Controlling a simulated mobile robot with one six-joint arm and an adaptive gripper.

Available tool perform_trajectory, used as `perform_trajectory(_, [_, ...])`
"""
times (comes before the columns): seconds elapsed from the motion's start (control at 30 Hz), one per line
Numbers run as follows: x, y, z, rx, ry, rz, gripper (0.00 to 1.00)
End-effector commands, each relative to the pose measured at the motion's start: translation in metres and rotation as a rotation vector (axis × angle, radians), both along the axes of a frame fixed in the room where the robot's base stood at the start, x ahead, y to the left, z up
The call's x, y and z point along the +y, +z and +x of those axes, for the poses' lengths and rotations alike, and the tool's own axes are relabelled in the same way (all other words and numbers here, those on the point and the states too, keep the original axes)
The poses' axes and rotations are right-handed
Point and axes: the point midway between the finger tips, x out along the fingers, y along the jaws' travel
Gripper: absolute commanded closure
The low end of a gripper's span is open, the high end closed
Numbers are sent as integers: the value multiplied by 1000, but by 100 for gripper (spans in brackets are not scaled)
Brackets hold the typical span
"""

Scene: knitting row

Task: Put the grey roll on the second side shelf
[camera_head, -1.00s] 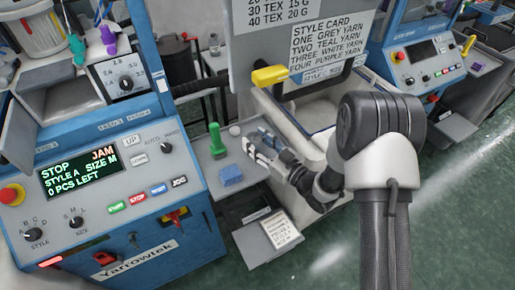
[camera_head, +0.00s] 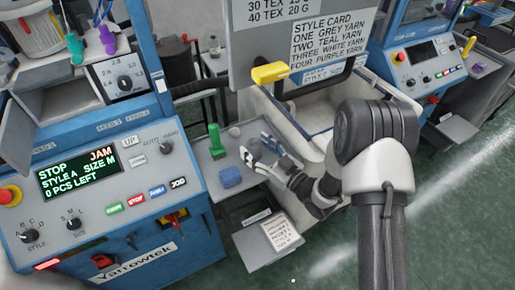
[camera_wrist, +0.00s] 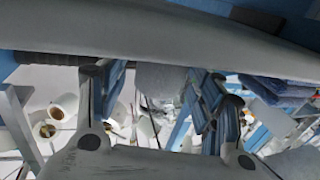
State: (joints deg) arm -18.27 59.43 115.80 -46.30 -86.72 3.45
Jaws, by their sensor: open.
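My gripper (camera_head: 258,150) is open at the right edge of the upper grey side shelf (camera_head: 213,172), beside the knitting machine. In the wrist view its two fingers (camera_wrist: 160,95) stand wide apart. A pale grey rounded piece (camera_wrist: 160,78) shows between them, partly hidden by a grey band above. It may be the grey roll, but I cannot tell, nor whether a finger touches it. In the head view, a small pale round thing (camera_head: 234,131) sits at the back of the shelf. A lower grey shelf (camera_head: 250,256) carries a printed sheet.
A white bin (camera_head: 300,125) stands behind my gripper. Several pale rolls (camera_wrist: 65,105) show in the wrist view.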

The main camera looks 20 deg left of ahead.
Motion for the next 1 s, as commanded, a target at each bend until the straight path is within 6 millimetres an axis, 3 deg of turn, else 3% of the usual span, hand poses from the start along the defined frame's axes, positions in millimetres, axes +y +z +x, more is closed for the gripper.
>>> perform_trajectory(0.27, [-3, 4, -1, 1, -1, 0, 39])
perform_trajectory(0.7, [-84, 4, -38, 4, -5, -1, 39])
perform_trajectory(1.0, [-108, 3, -51, 0, -1, 0, 39])
